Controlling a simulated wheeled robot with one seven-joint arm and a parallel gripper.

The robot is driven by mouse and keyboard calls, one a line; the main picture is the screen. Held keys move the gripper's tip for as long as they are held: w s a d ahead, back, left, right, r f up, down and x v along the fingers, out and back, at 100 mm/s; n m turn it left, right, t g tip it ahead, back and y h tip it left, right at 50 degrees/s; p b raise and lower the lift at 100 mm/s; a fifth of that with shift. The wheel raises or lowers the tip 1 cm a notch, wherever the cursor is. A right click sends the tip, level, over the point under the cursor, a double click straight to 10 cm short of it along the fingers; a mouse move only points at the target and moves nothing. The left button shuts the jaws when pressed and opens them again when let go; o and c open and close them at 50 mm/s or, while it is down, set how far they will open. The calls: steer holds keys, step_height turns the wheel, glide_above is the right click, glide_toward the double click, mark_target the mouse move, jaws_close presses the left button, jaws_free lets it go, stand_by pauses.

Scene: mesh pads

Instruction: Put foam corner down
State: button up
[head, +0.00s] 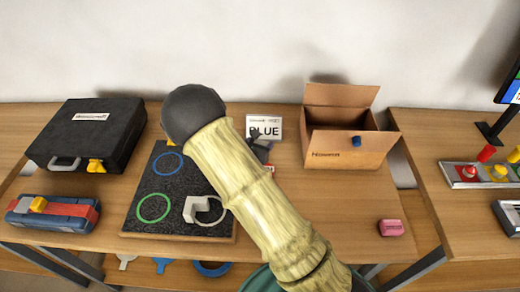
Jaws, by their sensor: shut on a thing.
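A pale, L-shaped foam corner (191,209) shows just left of my arm, over the front right of the dark mesh pad (133,219). A pale curved edge shows beside it. I cannot tell whether the corner touches the pad. My bamboo-like arm crosses the middle of the view and hides most of my gripper (261,149). Only a dark grey part shows right of the arm, in front of the BLUE card. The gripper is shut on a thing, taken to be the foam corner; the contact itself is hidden.
The pad bears a blue ring (168,163) and a green ring (153,208). A black case (85,130) and a blue-red tool (55,214) stand left. The BLUE card (264,124) and an open carton (346,150) stand behind. A pink block (391,228) lies front right; table nearby is clear.

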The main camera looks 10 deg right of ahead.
steer(key=shift+f, duration=1.6)
steer(key=shift+f, duration=0.15)
steer(key=o, duration=0.9)
steer(key=shift+r, duration=0.25)
steer(key=v, duration=1.2)
steer(key=shift+a+f+b, duration=0.1)
steer(key=shift+b, duration=0.3)
